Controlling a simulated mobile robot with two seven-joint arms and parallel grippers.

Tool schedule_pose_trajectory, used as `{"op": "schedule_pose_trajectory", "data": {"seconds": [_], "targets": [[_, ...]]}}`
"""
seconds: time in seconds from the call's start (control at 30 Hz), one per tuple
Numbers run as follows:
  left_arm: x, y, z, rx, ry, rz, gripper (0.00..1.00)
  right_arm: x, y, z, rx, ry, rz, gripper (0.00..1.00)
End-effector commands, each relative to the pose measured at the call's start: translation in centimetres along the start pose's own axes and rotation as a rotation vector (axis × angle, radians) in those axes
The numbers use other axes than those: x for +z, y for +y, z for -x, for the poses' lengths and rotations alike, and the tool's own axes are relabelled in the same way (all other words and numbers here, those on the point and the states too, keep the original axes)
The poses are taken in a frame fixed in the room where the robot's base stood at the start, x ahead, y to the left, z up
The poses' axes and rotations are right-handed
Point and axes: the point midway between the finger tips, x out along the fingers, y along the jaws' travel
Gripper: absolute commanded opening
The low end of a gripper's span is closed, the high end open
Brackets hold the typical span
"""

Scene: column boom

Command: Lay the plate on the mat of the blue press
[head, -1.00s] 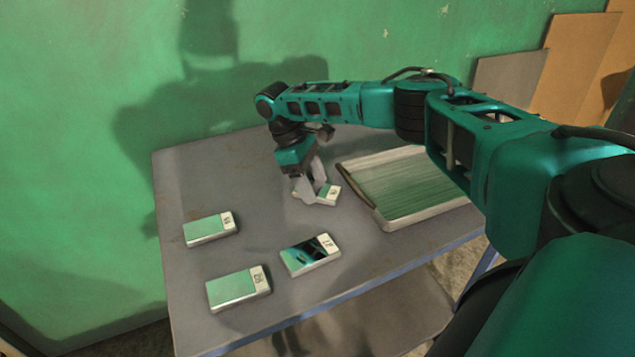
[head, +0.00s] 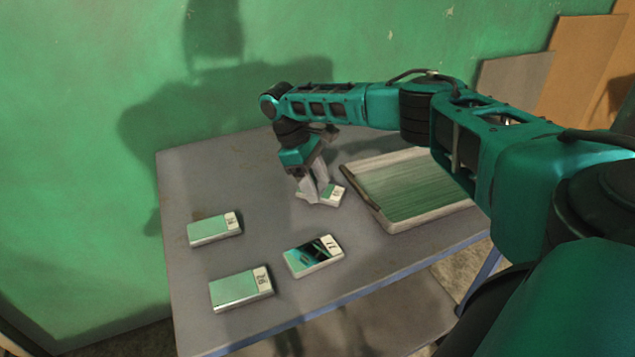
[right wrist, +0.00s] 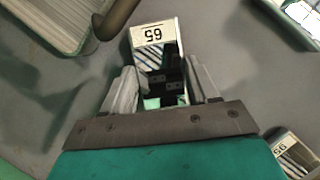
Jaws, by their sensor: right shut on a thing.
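Several small flat plates with mirror-like tops and white number labels lie on the grey table. My right gripper (head: 318,191) points down at one of them, the plate (head: 335,194) near the tray, and is shut on it. The fingers hide much of this plate. In the right wrist view its white labelled end (right wrist: 154,34) sticks out past the fingers, with a striped, reflecting top. The plate appears to be at table level; I cannot tell whether it is lifted. No blue press or mat shows. My left gripper is not in view.
Three other plates, at left (head: 213,229), front left (head: 240,289) and front middle (head: 312,256), lie on the table (head: 190,180). A shallow tray (head: 412,222) with a ribbed green inside and a dark bar on its left edge stands just right of the gripper. A green wall is behind.

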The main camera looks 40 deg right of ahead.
Motion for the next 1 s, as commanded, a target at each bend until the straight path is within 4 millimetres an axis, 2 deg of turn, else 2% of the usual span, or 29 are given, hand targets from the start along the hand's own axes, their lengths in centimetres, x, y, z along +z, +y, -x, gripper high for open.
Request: {"op": "schedule_pose_trajectory", "data": {"seconds": [0.13, 0.53, 0.6, 0.77, 1.0], "targets": [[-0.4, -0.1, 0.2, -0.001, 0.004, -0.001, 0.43, 0.4, 0.1, 1.2, -0.001, 0.002, -0.001, 0.0], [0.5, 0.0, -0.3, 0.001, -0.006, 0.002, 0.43, -3.5, -0.1, 2.5, -0.001, 0.002, -0.002, 0.0], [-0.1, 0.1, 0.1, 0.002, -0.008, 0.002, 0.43, -2.6, 0.1, 4.5, -0.001, 0.005, -0.002, 0.0], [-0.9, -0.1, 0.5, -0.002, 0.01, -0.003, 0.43, -1.1, 0.1, 8.1, 0.001, 0.005, -0.001, 0.0], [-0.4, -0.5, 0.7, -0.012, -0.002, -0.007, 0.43, 0.9, 0.1, 12.8, 0.001, 0.004, -0.001, 0.0]]}}
